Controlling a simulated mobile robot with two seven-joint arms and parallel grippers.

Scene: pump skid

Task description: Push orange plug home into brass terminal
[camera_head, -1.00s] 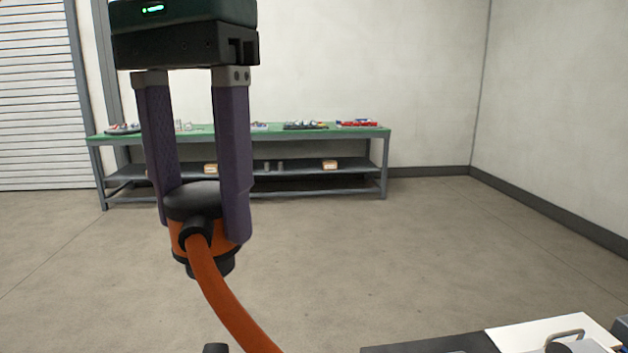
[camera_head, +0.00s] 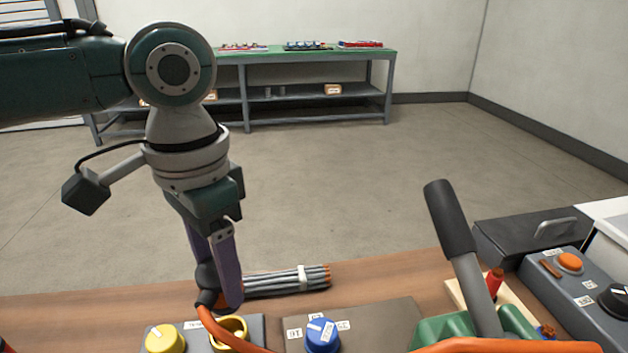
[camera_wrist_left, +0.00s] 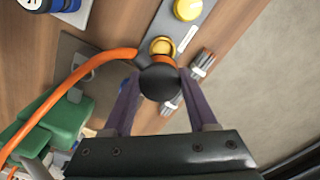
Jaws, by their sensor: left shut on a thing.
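My left gripper (camera_head: 218,292) is shut on the orange plug, whose black cap (camera_head: 207,279) shows between the purple fingers. In the left wrist view the black cap (camera_wrist_left: 160,83) hides most of the orange body. An orange cable (camera_wrist_left: 95,65) leaves the plug's side. The brass terminal (camera_head: 229,329) is a yellow ring on a grey plate, just in front of the plug in the head view. In the left wrist view the terminal (camera_wrist_left: 162,46) shows just beyond the cap, partly covered. The plug appears apart from it and above; the exact gap is unclear. My right gripper is out of view.
A yellow knob (camera_head: 165,338) stands left of the terminal and a blue knob (camera_head: 322,335) right of it. A bundle of grey rods (camera_head: 290,280) lies behind. A black-gripped lever (camera_head: 450,220) rises at right, near an orange button (camera_head: 569,262).

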